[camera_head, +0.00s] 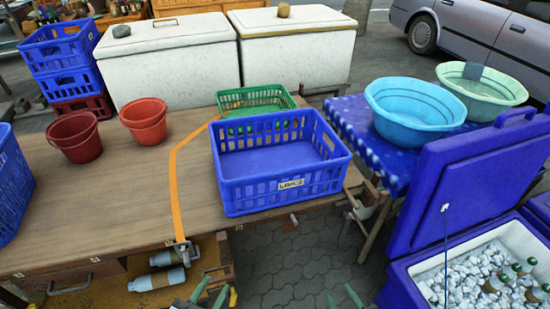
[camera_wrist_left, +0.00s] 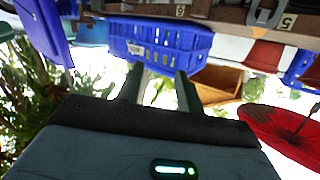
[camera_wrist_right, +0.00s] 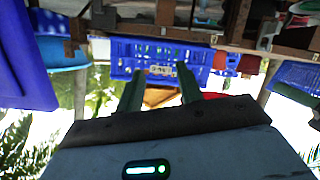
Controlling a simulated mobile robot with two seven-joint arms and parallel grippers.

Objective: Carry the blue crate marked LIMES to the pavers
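The blue crate marked LIMES (camera_head: 284,191) stands upright on the right end of the wooden table (camera_head: 110,195), its label facing me. Its inside looks empty. It also shows upside down in the left wrist view (camera_wrist_left: 170,42) and the right wrist view (camera_wrist_right: 195,58). The grey pavers (camera_head: 300,260) lie below, in front of the table's right end. My left gripper (camera_head: 210,293) is at the bottom edge, its green fingers apart and empty, clear of the crate. My right gripper (camera_head: 343,298) is low over the pavers, also open, empty and apart from the crate.
A green crate (camera_head: 255,97) stands behind the blue one. An orange strap (camera_head: 174,185) crosses the table to its left. A blue cooler (camera_head: 405,285) of ice and bottles and a table with basins (camera_head: 415,105) stand at the right. Pavers between table and cooler look clear.

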